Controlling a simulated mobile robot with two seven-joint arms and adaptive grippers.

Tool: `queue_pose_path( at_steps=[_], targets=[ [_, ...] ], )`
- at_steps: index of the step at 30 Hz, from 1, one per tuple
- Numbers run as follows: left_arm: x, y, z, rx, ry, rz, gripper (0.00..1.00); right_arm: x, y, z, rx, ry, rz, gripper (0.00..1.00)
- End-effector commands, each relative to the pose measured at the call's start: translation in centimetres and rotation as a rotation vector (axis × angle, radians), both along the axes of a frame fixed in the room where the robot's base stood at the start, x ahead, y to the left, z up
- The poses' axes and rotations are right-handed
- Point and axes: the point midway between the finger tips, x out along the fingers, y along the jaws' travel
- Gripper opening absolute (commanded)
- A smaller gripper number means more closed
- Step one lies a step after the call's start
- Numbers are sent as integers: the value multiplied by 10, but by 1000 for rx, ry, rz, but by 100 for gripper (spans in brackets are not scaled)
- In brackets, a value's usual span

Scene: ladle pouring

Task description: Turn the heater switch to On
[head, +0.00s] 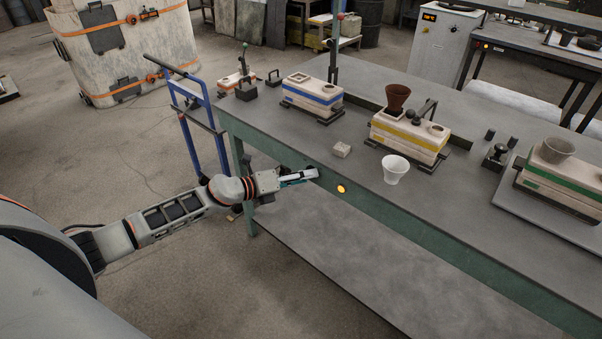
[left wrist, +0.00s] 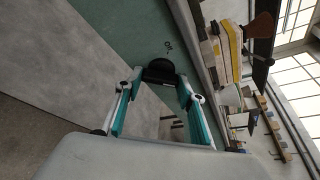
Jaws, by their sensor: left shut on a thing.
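The heater switch is a dark round knob on the green front rail of the workbench. In the left wrist view the knob (left wrist: 159,70) sits between the fingertips of my left gripper (left wrist: 160,82). In the head view my left gripper (head: 311,175) reaches the rail from the left and is shut on the knob, hiding most of it. A small orange lamp (head: 341,189) glows on the rail just right of the gripper. I cannot read the switch position. My right gripper is not in view.
On the grey workbench (head: 270,130) stand white moulds with blue (head: 310,98), yellow (head: 408,139) and green (head: 560,185) stripes. A white cup (head: 395,169) and a small pale block (head: 342,150) stand near the front edge. A blue trolley (head: 192,97) stands at the bench's left end.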

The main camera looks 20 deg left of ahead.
Motion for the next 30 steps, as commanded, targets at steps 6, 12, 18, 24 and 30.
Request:
queue_pose_path(
  at_steps=[6, 12, 18, 24, 30],
  targets=[
    [0, 0, 2, 68, -20, 0, 17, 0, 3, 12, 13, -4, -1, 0],
    [0, -1, 0, 90, -26, -1, 17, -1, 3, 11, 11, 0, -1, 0],
    [0, 0, -1, 92, -26, 0, 17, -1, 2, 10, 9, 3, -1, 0],
    [0, 0, -1, 93, -27, -1, 49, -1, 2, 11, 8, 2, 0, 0],
    [0, 0, -1, 90, -27, 0, 56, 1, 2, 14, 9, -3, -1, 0]
  ],
)
